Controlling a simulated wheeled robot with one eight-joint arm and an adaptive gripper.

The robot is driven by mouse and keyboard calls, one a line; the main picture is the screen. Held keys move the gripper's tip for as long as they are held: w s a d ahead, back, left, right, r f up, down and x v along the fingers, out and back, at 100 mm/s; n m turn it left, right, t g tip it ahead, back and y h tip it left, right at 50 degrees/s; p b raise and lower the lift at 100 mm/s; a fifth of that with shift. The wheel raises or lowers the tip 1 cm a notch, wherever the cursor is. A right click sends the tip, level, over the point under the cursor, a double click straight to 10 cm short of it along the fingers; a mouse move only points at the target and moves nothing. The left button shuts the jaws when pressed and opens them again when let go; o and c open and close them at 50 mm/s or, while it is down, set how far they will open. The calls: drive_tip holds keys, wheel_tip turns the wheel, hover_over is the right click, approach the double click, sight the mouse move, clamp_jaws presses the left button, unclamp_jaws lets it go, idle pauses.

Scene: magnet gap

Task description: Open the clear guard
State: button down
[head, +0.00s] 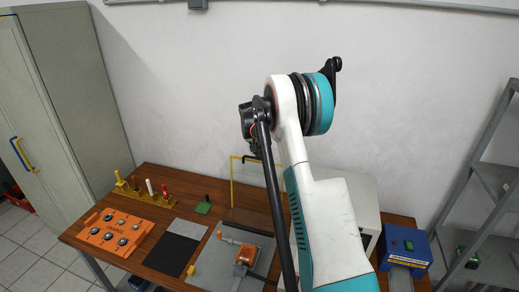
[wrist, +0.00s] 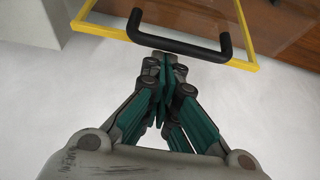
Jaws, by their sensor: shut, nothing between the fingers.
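The clear guard is a see-through panel in a thin yellow frame (head: 232,182), standing upright over the table in the head view and partly hidden by my arm. In the wrist view its yellow frame (wrist: 100,28) crosses the top, with a black bar handle (wrist: 180,44) on it. My gripper (wrist: 165,60) is shut and empty, its fingertips at the handle's bar, near the middle. I cannot tell whether they touch it.
The wooden table (head: 160,182) holds an orange plate (head: 115,232) with round parts, a yellow rack (head: 145,190) of pegs, a grey plate with an orange device (head: 245,255), and a blue box (head: 405,245) at right. A cabinet (head: 75,90) stands left, metal shelves (head: 485,200) right.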

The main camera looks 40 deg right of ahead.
drive_tip(key=s+a+r+t+h+b, duration=0.2)
drive_tip(key=s+a+h+b, duration=0.1)
drive_tip(key=s+a, duration=0.4)
drive_tip(key=a+b, duration=0.1)
drive_tip(key=a, duration=0.2)
drive_tip(key=shift+s+a+r+b, duration=0.15)
drive_tip(key=shift+s+r+b, duration=0.1)
drive_tip(key=shift+b, duration=0.1)
drive_tip(key=d, duration=0.1)
drive_tip(key=w+d+r, duration=0.1)
drive_tip(key=w+d, duration=0.1)
drive_tip(key=shift+r, duration=0.25)
drive_tip(key=v, duration=0.9)
drive_tip(key=shift+a+r, duration=0.25)
drive_tip(key=shift+r, duration=0.05)
